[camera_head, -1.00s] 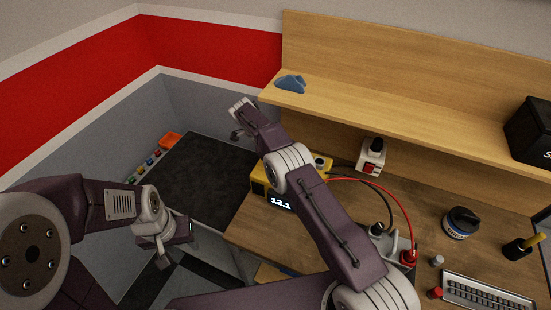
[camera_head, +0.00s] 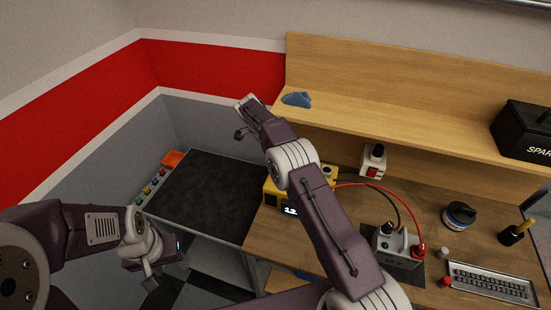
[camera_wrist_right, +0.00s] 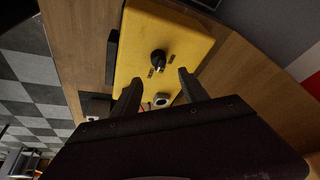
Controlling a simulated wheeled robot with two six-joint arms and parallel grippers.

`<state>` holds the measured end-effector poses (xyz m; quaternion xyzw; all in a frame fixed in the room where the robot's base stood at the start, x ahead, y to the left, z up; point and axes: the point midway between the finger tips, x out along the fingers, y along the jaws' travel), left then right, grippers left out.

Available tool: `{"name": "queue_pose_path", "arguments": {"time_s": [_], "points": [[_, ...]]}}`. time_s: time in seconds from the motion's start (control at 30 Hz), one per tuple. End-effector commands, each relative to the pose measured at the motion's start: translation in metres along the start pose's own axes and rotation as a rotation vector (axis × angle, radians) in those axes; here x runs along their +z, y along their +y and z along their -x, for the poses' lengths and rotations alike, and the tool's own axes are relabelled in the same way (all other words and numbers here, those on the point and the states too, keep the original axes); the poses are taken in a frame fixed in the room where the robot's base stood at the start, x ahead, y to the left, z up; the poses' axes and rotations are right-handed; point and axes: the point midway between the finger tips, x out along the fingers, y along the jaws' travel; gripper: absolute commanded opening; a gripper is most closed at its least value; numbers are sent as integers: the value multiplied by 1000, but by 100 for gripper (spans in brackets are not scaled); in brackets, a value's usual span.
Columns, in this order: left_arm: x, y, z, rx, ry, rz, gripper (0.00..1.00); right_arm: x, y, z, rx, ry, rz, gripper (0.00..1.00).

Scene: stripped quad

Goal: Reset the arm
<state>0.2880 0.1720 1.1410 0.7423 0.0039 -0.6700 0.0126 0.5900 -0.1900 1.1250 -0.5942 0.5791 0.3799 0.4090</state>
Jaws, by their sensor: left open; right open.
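My right arm reaches from the lower right across the bench in the head view. Its gripper (camera_head: 243,115) is at the upper left end of the arm, in front of the shelf. In the right wrist view its two fingers (camera_wrist_right: 158,88) are apart, with nothing between them but the view of a yellow box (camera_wrist_right: 178,40) with a black knob (camera_wrist_right: 158,57). The yellow box (camera_head: 271,187) is partly hidden behind the right arm in the head view. My left gripper (camera_head: 150,274) is low at the left, pointing down, open and empty, apart from the bench.
A wooden shelf (camera_head: 400,125) holds a blue cloth (camera_head: 296,99) and a black box (camera_head: 522,132). A grey power unit (camera_head: 400,250) with red and black cables, a round tin (camera_head: 458,216) and a keyboard-like tray (camera_head: 492,283) are on the bench. A dark mat (camera_head: 205,190) lies clear.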

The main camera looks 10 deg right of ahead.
Motion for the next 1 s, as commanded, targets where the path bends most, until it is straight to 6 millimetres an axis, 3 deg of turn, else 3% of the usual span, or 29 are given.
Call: {"name": "queue_pose_path", "arguments": {"time_s": [0.27, 0.4, 0.47, 0.63, 0.77, 1.0], "points": [[1, 0, -6, 0, 0, 0, 49, 0, -1, -4, -3, -1, -7, 51], [2, -1, -24, 0, 0, 0, 49, -27, -13, 30, -84, -17, -68, 51], [4, -1, -33, 0, 0, 0, 49, -41, -4, 42, -87, -23, -87, 51], [6, -1, -55, 0, 0, 0, 49, -58, 44, 52, -64, -78, -50, 51], [7, -2, -71, 0, 0, 0, 49, -54, 95, 42, -63, -145, 123, 51], [10, -2, -92, 0, 0, 0, 49, -14, 228, -10, -127, -292, 665, 51]]}}
